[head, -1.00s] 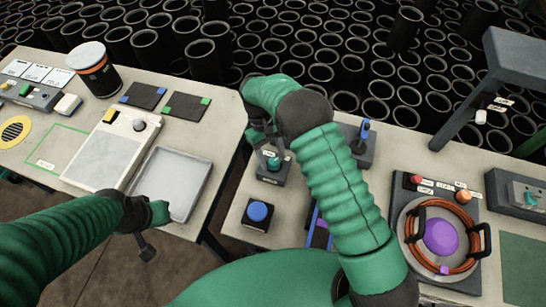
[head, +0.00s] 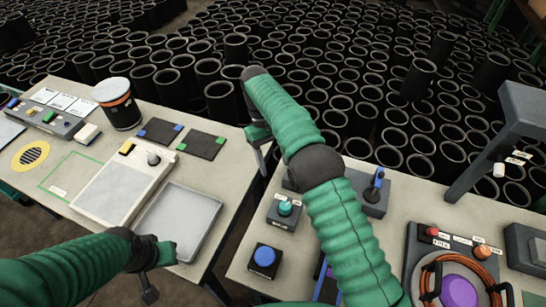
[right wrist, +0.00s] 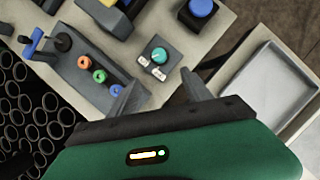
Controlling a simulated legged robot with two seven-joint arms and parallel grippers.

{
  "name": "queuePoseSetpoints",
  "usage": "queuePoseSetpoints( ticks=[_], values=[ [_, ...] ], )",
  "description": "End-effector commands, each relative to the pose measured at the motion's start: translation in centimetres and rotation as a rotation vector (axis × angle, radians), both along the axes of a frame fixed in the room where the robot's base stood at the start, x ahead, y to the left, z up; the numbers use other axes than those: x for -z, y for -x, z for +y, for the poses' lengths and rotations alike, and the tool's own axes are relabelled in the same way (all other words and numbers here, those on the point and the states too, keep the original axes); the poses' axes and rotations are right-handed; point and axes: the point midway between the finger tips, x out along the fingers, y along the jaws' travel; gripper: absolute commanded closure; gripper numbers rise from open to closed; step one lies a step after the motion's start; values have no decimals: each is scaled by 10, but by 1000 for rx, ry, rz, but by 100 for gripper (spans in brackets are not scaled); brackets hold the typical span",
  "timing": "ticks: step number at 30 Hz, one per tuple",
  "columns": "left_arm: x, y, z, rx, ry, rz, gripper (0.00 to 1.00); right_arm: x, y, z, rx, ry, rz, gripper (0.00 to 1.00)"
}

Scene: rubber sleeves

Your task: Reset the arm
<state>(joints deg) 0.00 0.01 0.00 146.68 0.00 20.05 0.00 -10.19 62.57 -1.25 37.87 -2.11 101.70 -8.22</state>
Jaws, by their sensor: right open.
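A small grey box with a teal knob (right wrist: 158,55) lies beyond the fingers there; the knob also shows in the head view (head: 285,208). My left gripper (head: 160,268) hangs by the front edge of the left table, its jaws unclear.
The left table holds a grey tray (head: 150,225), a white panel (head: 108,190), dark pads (head: 202,144) and a black canister (head: 122,112). The right table holds a blue button (head: 264,256), a joystick box (head: 375,200) and a coil with a purple dome (head: 458,292). Black tubes fill the background.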

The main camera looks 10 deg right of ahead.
Motion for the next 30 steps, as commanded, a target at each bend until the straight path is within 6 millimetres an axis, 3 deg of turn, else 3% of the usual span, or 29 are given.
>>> queuePoseSetpoints(
  ticks=[6, 21, 30],
  values=[
    [-6, 0, 0, 0, 0, 0, 100, -15, -6, 2, 0, 0, -1, 43],
    [-5, 0, 0, 0, 0, 0, 100, -16, -6, 1, 2, -1, -5, 43],
    [-5, 0, 0, 0, 0, 0, 100, -19, 4, -21, 69, -31, -156, 43]
  ],
)
